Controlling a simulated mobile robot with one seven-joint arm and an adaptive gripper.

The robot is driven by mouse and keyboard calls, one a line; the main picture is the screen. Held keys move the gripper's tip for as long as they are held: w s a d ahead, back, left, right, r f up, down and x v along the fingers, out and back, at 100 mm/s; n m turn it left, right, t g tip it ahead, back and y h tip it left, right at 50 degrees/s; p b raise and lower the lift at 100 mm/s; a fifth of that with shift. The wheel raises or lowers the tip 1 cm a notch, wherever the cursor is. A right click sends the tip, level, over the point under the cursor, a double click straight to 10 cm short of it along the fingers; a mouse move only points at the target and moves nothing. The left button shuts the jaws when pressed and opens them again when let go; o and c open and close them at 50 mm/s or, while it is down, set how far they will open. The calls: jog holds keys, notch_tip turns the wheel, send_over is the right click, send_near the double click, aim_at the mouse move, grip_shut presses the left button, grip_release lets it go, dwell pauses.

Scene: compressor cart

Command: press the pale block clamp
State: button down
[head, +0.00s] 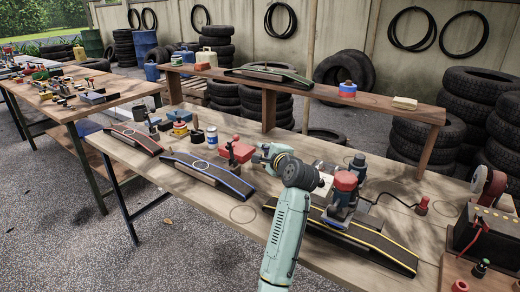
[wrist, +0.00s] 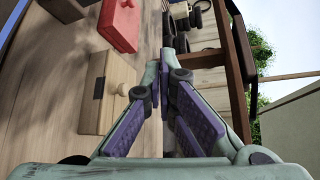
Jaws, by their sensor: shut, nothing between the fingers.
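The pale block clamp (wrist: 106,92) is in the wrist view, left of the fingers: a light wooden block with a round knob and a dark slot, on the wooden bench. My gripper (wrist: 166,58) is shut and empty. Its fingertips are to the right of the knob in that view, and a gap shows between them. In the head view my gripper (head: 260,154) is at the end of my pale green arm, above the bench near a red block (head: 238,152). My arm hides the bench behind it, and I cannot make out the pale block clamp there.
The red block also shows in the wrist view (wrist: 119,24), beyond the pale one. A raised shelf (head: 385,107) runs along the bench's back. A red-topped machine (head: 344,190) stands right of my arm. Dark curved strips (head: 208,172) lie along the front edge.

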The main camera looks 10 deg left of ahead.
jog(key=b+x, duration=0.3)
jog(key=x, duration=0.4)
jog(key=shift+w+a+f, duration=0.2)
jog(key=shift+w+a, duration=0.05)
jog(key=shift+a, duration=0.05)
jog(key=shift+s+a+r, duration=0.35)
jog(key=shift+s+a, duration=0.3)
jog(key=shift+s+a+r, duration=0.35)
jog(key=shift+s+a, duration=0.3)
